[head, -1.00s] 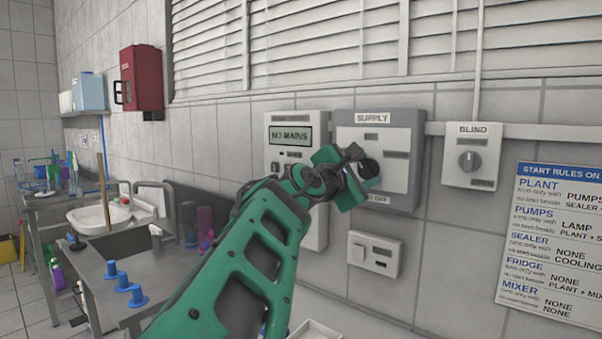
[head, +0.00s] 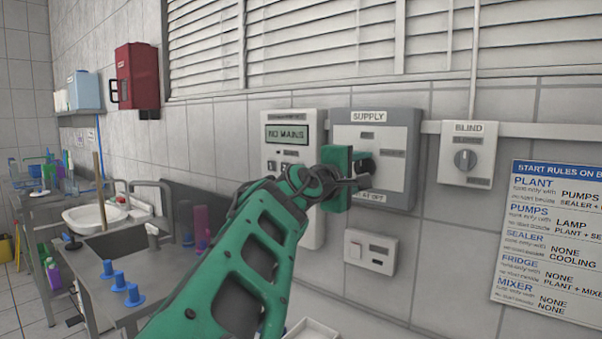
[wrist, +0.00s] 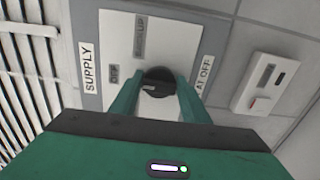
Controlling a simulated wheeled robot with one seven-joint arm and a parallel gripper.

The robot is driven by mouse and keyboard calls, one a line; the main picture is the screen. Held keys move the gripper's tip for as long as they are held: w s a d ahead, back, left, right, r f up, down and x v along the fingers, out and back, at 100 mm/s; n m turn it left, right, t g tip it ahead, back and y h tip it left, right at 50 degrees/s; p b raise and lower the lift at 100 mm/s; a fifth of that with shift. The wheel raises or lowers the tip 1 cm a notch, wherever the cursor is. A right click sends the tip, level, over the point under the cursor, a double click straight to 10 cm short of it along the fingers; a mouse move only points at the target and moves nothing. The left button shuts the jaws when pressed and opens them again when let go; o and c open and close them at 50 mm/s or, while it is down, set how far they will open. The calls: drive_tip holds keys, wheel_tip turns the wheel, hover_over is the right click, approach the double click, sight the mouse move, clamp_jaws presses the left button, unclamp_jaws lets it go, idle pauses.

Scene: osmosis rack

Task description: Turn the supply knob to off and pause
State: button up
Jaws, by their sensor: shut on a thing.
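The grey supply box (head: 400,196) is on the wall, labelled SUPPLY at its top. Its dark round knob (wrist: 157,78) is between the two green fingers of my gripper (wrist: 157,92) in the wrist view. The gripper is shut on the knob. In the head view my gripper (head: 362,175) is at the box front and partly hides the knob. A small pale mark shows on the knob, toward the small plate (wrist: 113,75) on the SUPPLY side, which seems to read OFF. Another plate (wrist: 139,37) seems to read BACK-UP.
Left of the supply box, a panel display (head: 287,134) reads NO MAINS. A blind switch box (head: 467,154) and a START RULES sign (head: 548,235) are to the right. A small switch plate (head: 371,252) is below. A sink bench (head: 150,270) stands left.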

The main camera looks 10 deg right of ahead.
drive_tip(key=shift+f, duration=0.3)
drive_tip(key=o, duration=0.8)
drive_tip(key=shift+o, duration=1.2)
drive_tip(key=shift+r, duration=0.15)
drive_tip(key=v, duration=1.1)
drive_tip(key=shift+w+a, duration=0.25)
drive_tip(key=shift+w, duration=0.1)
